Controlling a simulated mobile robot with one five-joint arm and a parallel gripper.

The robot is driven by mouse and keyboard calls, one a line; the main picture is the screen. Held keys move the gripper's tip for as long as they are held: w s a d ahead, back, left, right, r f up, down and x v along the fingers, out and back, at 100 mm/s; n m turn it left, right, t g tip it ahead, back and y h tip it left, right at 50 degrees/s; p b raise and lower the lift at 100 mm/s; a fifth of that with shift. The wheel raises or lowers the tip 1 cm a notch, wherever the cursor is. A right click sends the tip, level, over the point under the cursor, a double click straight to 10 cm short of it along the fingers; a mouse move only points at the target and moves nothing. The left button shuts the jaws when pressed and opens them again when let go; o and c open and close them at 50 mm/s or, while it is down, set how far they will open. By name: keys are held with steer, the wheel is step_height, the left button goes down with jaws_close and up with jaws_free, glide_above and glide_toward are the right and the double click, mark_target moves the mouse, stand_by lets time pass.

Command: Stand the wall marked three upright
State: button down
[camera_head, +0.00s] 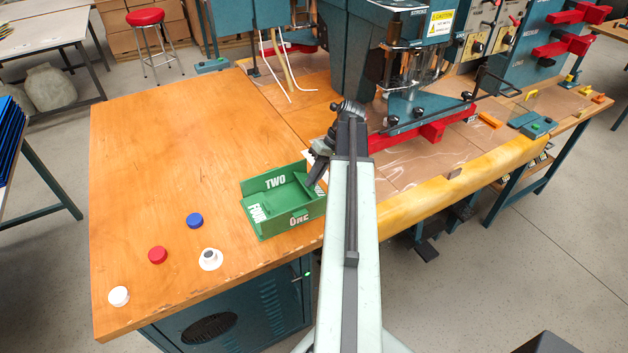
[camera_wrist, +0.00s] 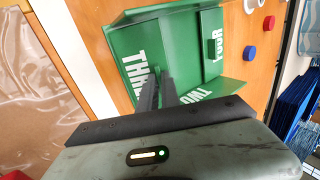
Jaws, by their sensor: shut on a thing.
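The green box (camera_head: 284,204) is on the wooden table, left of my arm. Its wall marked three (camera_wrist: 128,62) is beside my fingers in the wrist view, its last letters hidden behind them. In the head view its edge shows at the box's right, mostly hidden; I cannot tell its exact tilt. My gripper (camera_wrist: 168,82) is shut on this wall. It also shows in the head view (camera_head: 317,172) at the box's right side. The wall marked two (camera_head: 275,182) is at the back, one (camera_head: 300,220) in front and four (camera_head: 256,214) at the left.
Blue (camera_head: 194,220), red (camera_head: 157,255) and white (camera_head: 118,296) caps lie left of the box, with a white-rimmed round piece (camera_head: 210,259) nearer. The welding machine (camera_head: 400,60) with red bars stands behind my arm. The table's far left is clear.

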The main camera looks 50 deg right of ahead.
steer(key=c, duration=1.6)
jaws_free()
steer(key=shift+w+a, duration=0.1)
steer(key=shift+a, duration=0.05)
steer(key=shift+o, duration=0.2)
steer(key=shift+r, duration=0.1)
steer(key=p+v, duration=0.6)
steer(key=v, duration=0.1)
steer(key=shift+d+r+p, duration=0.2)
steer(key=shift+r+p, duration=0.1)
steer(key=shift+p, duration=0.1)
